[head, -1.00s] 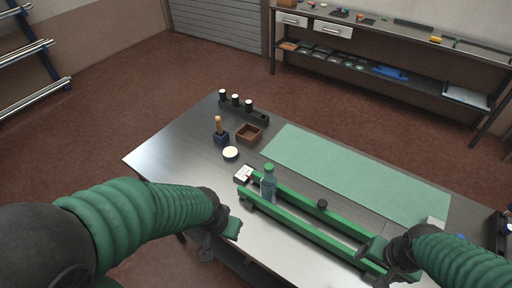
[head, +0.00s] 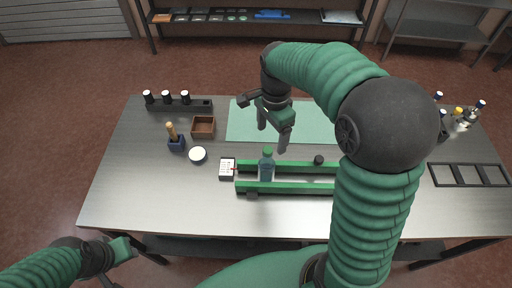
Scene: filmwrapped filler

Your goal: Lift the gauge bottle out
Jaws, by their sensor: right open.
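The gauge bottle (head: 266,170) is bluish and see-through with a green cap. It stands upright near the left end of the green two-rail fixture (head: 292,187), between the rails. The front rail hides its foot. My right gripper (head: 273,136) is open and empty, fingers pointing down, above and behind the bottle, apart from it. My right arm covers the right part of the fixture. My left gripper (head: 122,249) is low at the left, off the table's front edge. Its jaws are too unclear to read.
A white card-like block (head: 227,169) sits at the fixture's left end, and a black knob (head: 319,160) on its rear rail. A green mat (head: 240,122) lies behind. A bowl (head: 198,155), brush holder (head: 176,144) and wooden tray (head: 203,127) stand left. The table's front left is clear.

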